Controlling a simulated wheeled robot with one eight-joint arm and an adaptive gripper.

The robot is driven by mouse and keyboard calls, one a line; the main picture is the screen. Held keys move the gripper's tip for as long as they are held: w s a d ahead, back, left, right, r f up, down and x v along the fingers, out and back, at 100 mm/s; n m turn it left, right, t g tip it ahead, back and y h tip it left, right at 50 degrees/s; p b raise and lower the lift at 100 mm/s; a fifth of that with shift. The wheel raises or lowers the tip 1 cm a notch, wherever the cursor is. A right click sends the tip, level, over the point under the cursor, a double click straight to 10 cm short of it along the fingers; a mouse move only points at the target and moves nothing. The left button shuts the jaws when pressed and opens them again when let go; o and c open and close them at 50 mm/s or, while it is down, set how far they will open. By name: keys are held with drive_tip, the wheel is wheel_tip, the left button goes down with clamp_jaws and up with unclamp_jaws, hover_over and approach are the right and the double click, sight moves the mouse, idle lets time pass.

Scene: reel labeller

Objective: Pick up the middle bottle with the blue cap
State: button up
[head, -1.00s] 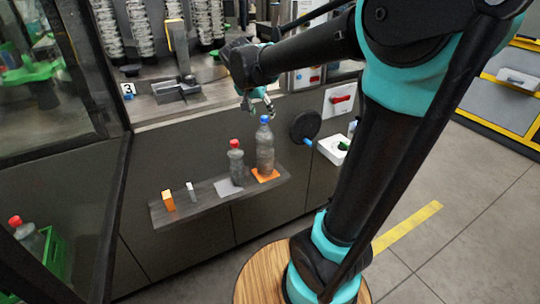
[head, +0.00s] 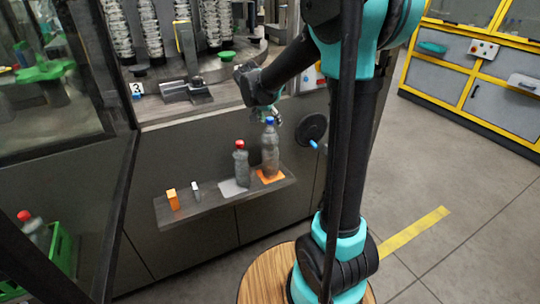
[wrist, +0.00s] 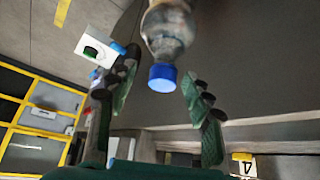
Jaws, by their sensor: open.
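The clear bottle with the blue cap (head: 270,150) stands upright on an orange square at the right end of a grey shelf. In the wrist view its blue cap (wrist: 162,78) points toward my palm, with the clear body (wrist: 168,30) beyond it. My gripper (head: 268,113) is at the cap's height in the head view, partly hidden by my arm. In the wrist view my gripper (wrist: 159,68) is open, with one finger on each side of the cap and neck and visible gaps between. A red-capped bottle (head: 241,165) stands to the left.
The shelf (head: 215,205) also holds a pale square (head: 233,187), an orange block (head: 172,199) and a small white-grey block (head: 196,192). A dark round disc (head: 313,127) with a blue handle is on the panel right of the bottle.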

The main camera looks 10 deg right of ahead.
drive_tip(key=shift+x, duration=2.65)
drive_tip(key=shift+a, duration=0.2)
clamp_jaws()
